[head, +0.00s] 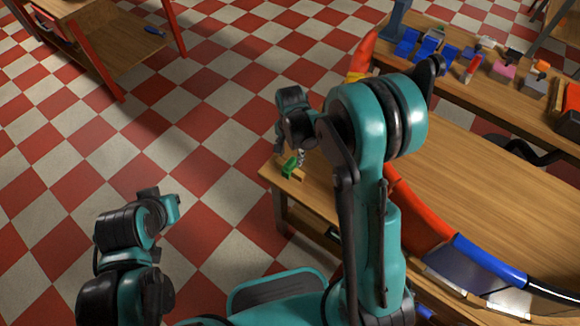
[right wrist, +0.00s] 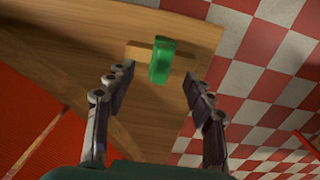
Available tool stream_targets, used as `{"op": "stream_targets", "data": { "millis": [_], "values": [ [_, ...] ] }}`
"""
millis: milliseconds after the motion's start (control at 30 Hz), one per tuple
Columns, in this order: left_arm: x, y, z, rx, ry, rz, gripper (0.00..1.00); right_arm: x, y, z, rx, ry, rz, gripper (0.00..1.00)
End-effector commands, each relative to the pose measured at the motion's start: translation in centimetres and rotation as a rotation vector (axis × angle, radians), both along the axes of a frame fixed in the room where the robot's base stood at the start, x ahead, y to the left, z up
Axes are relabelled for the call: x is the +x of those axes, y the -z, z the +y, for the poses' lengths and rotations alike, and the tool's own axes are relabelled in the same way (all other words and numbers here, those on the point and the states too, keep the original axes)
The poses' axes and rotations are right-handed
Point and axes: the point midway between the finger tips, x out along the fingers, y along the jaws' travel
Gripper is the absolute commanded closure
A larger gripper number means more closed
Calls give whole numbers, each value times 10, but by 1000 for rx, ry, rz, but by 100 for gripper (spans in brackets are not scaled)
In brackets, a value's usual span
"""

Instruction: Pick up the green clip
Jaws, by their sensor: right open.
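The green clip (head: 289,167) is at the near-left corner of the wooden table, below my right gripper in the head view. In the right wrist view the green clip (right wrist: 161,61) sits across a small wooden block (right wrist: 142,52) near the table's edge. My right gripper (right wrist: 158,82) is open, its two fingers on either side of the clip with gaps; I cannot tell whether it touches it. In the head view the right gripper (head: 291,147) is partly hidden by its own arm. My left arm is at the lower left, its gripper jaws unclear (head: 160,200).
The wooden table (head: 480,200) has a clear top to the right. A large red and blue curved piece (head: 420,215) lies along it, partly behind my right arm. A back bench holds blue bins (head: 428,55) and small parts. Checkered floor lies open at left.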

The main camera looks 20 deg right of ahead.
Motion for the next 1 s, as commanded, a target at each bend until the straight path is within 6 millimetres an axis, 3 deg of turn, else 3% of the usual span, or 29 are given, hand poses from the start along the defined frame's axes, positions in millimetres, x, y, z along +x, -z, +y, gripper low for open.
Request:
{"op": "stream_targets", "data": {
  "millis": [400, 633, 667, 833, 867, 1000],
  "values": [
    [0, 30, 0, 0, 0, 0, 100, 4, 55, 0, 0, -2, -1, 47],
    [0, 29, 0, 0, 0, 0, 100, 4, 56, 0, 0, -2, -1, 47],
    [0, 29, 0, 0, 0, 0, 100, 4, 55, 0, 0, -2, -1, 49],
    [0, 29, 0, 0, 0, 0, 100, 4, 55, 0, 0, -2, -1, 94],
    [0, 29, 0, 0, 0, 0, 100, 4, 55, 0, 0, -2, -1, 98],
    [0, 29, 0, 0, 0, 0, 100, 4, 55, 0, 0, -2, -1, 98]
  ]
}}
